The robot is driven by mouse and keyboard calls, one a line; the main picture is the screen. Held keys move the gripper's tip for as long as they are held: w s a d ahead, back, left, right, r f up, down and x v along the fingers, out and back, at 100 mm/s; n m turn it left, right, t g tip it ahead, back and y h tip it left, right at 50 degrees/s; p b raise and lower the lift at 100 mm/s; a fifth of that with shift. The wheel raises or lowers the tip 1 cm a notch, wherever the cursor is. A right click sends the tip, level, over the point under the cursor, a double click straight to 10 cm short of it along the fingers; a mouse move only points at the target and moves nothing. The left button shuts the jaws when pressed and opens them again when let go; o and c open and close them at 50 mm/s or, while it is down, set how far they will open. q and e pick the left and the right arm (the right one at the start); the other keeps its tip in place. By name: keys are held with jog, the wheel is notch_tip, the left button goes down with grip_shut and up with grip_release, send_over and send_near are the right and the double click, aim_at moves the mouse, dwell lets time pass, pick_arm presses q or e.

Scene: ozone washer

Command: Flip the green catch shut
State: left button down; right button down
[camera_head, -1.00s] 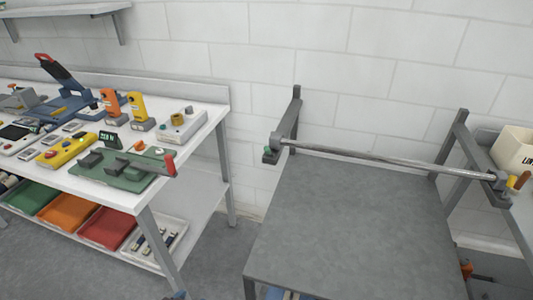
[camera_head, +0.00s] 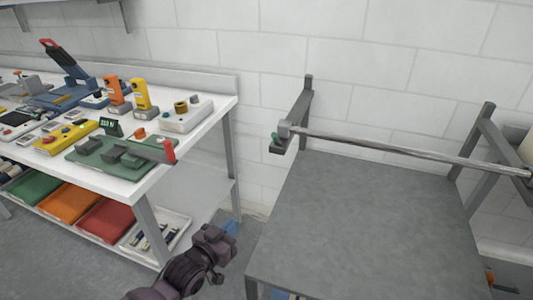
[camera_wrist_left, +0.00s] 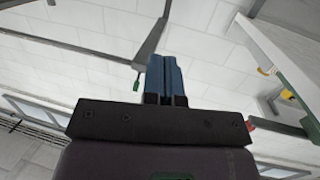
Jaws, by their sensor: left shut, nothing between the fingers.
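The small green catch (camera_head: 275,136) sits on the bracket at the left end of a metal bar (camera_head: 400,148), above a grey table. It looks upright, but it is too small to tell exactly how it is set. In the left wrist view a small green piece (camera_wrist_left: 137,83), seemingly the catch, hangs at the end of a grey bracket, left of my fingers. My left gripper (camera_head: 231,228) is shut and empty, low between the workbench and the grey table, below the catch and well apart from it. Its blue fingers (camera_wrist_left: 166,78) are together in the wrist view. My right gripper is out of view.
The grey table (camera_head: 365,225) stands below the bar. A white workbench (camera_head: 215,105) on the left holds a green fixture (camera_head: 105,155) with a red-tipped arm, and other devices. Coloured bins (camera_head: 105,218) sit beneath. The space around the catch looks clear.

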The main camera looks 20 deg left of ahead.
aim_at(275, 137)
pick_arm(q)
jog(key=w+d+r+n+t+h+b, duration=0.1)
jog(key=w+r+n+t+h+b, duration=0.3)
jog(key=w, duration=0.3)
notch_tip(275, 137, up, 5)
jog(key=s+a+n+t+y+p, duration=0.1)
jog(key=n+t, duration=0.3)
jog(key=n, duration=0.7)
jog(key=shift+s+a+t, duration=0.4)
jog(key=shift+s+a, duration=0.15)
jog(key=shift+a, duration=0.15)
jog(key=shift+r, duration=0.1)
jog(key=d+p+x, duration=0.1)
jog(key=d+x, duration=0.2)
jog(key=x, duration=0.9)
jog(key=shift+w, duration=0.1)
jog(key=shift+r, duration=0.1)
